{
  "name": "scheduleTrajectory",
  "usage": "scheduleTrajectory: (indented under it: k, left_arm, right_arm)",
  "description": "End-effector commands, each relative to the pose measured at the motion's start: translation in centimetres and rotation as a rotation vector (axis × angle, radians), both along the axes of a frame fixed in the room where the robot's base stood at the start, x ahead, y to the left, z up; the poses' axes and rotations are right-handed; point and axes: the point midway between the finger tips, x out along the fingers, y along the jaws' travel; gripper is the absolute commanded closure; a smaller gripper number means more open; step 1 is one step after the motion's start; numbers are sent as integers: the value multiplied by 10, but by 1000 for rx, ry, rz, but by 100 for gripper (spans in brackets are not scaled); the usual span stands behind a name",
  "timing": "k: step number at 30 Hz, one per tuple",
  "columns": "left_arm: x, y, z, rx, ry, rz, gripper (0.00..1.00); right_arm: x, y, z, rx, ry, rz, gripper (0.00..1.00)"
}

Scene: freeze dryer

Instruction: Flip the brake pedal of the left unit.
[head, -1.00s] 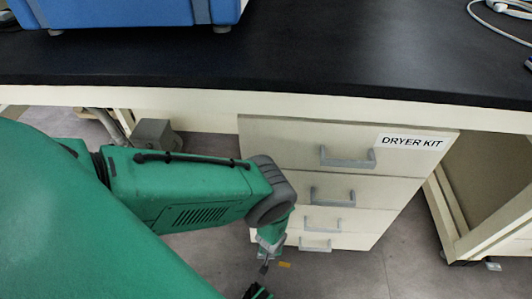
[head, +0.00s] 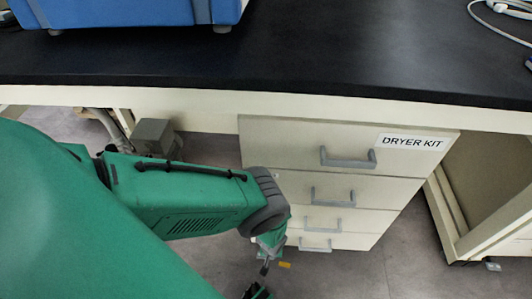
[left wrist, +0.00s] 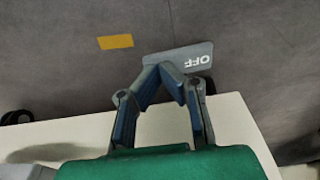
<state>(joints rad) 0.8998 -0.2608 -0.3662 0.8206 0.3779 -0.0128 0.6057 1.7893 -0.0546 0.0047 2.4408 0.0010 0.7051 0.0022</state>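A grey pedal plate (left wrist: 190,60) marked OFF shows in the left wrist view, close to the floor; its lettering appears upside down. My left gripper (left wrist: 168,76) comes in from the bottom of that view. Its two fingertips are together at the near edge of the pedal, with nothing visible between them. Whether they touch the pedal, I cannot tell. In the head view my left gripper (head: 264,269) is small and low beside the drawer cabinet, and the pedal is hard to make out. My right gripper is not seen.
A drawer cabinet (head: 345,150) labelled DRYER KIT stands beside my forearm under the black bench top (head: 350,50). A blue machine (head: 130,12) stands on the bench. A yellow floor mark (left wrist: 115,42) lies beside the pedal. The floor right of the gripper is clear.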

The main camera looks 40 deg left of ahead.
Motion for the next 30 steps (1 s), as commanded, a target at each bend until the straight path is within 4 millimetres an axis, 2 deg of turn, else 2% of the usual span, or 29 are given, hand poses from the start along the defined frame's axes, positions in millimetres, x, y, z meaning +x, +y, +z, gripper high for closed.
scheduleTrajectory:
  k: [7, 30]
  left_arm:
    - [0, 2, 2, 1, 1, 2, 100]
    - [0, 1, 64, 1, 2, 2, 100]
  right_arm:
    - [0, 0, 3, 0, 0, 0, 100]
    - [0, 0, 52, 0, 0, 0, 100]
